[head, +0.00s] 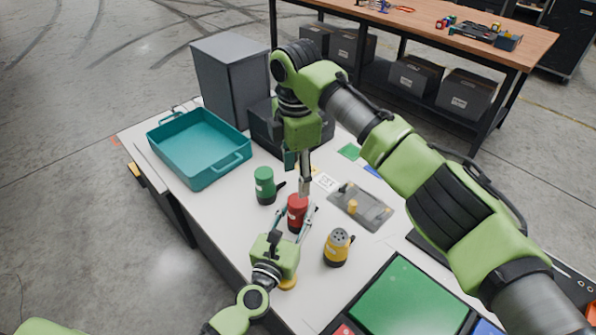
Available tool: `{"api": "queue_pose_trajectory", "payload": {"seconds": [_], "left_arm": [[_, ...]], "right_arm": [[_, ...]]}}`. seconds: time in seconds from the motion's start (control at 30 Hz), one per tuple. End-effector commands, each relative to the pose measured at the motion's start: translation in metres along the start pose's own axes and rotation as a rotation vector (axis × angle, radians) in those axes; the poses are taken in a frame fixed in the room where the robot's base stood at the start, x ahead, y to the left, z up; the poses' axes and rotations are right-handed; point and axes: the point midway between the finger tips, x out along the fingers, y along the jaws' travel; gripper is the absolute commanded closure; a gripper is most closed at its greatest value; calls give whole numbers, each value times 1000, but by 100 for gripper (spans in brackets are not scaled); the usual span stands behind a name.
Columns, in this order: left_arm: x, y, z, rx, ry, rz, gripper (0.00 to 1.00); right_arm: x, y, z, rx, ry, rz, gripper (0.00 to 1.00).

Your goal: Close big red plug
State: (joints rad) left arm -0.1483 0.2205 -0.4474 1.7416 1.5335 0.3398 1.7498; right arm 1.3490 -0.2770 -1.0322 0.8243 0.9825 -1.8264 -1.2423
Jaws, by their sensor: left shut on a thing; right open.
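The big red plug (297,208) stands upright on the white table, between my two grippers. My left gripper (302,222) comes from below and is shut on the red plug's body, its fingers on either side. My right gripper (305,186) points down from above, at the top of the red plug. It is open, though its fingers look narrow from this angle. Whether it touches the plug's top cannot be told, as the gripper partly hides it.
A green plug (264,184) stands left of the red one, and a yellow plug (337,246) stands to the right. A grey plate (362,208) lies behind. A teal tray (168,150), a grey box (232,85) and a green panel (408,310) take up other parts of the table.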

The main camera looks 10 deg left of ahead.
Motion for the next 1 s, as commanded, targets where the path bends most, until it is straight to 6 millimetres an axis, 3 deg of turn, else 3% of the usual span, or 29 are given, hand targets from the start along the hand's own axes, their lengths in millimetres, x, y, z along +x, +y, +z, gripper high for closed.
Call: {"api": "queue_pose_trajectory", "payload": {"seconds": [0.2,0.4,0.6,1.0], "left_arm": [[0,0,0,0,-1,0,100],[0,0,1,0,-1,0,100],[0,0,1,0,-1,0,100],[0,0,1,0,-1,0,100]], "right_arm": [[-3,-1,2,-395,1,-3,50],[-4,-2,3,-645,4,-8,50],[-5,-3,3,-743,7,-9,50],[-1,-3,3,-747,8,-10,50]]}}
